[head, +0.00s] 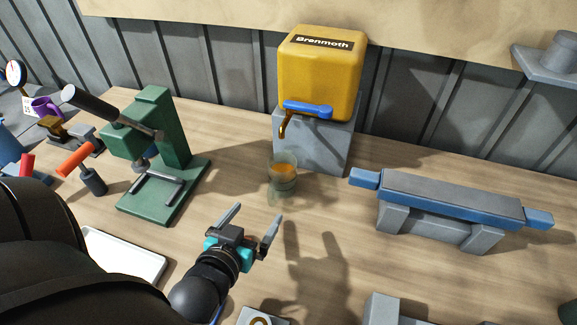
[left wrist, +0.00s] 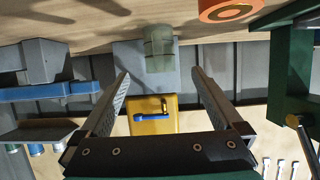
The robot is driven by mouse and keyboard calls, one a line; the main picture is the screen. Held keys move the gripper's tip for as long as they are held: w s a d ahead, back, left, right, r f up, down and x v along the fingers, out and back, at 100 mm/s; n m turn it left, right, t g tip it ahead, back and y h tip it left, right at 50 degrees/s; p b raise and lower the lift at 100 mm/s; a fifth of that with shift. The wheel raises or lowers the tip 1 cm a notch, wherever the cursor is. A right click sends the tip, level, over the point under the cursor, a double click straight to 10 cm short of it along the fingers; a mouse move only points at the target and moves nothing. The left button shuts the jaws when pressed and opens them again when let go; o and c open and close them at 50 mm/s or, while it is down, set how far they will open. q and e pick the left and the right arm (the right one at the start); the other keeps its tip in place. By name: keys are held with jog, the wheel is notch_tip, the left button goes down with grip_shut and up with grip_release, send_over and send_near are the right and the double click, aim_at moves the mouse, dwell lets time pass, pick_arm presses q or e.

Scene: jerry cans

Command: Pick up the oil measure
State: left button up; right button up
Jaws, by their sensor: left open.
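The oil measure (head: 283,178) is a small clear greenish cup with amber liquid inside. It stands upright on the wooden bench below the spout of the yellow can (head: 320,75). My left gripper (head: 250,220) is open and empty, in front of the measure and a little to its left, with its fingers pointing towards the back. In the left wrist view, which looks upside down, the measure (left wrist: 159,48) shows beyond the fingertips, between the lines of the two fingers. The gripper and measure are apart. My right gripper is not in view.
The can with its blue tap handle (head: 308,109) sits on a grey block (head: 335,140). A green press (head: 165,150) stands to the left. A grey and blue vise-like block (head: 450,205) stands to the right. A white tray (head: 125,262) lies front left. Bench around the measure is clear.

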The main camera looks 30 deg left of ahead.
aim_at(269, 197)
pick_arm(q)
jog(key=x, duration=0.4)
jog(key=shift+b, duration=0.3)
jog(key=x, duration=0.4)
jog(key=shift+w+f+b, duration=0.15)
jog(key=shift+w+b, duration=0.25)
jog(key=shift+w+a+f, duration=0.15)
jog(key=shift+w+f, duration=0.1)
jog(key=shift+w, duration=0.4)
jog(key=b+x, duration=0.1)
jog(key=x, duration=0.3)
jog(key=shift+w+f, duration=0.15)
jog(key=shift+w, duration=0.25)
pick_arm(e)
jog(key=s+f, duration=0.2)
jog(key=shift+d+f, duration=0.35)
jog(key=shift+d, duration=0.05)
pick_arm(q)
jog(key=shift+c, duration=0.2)
jog(key=c, duration=1.4)
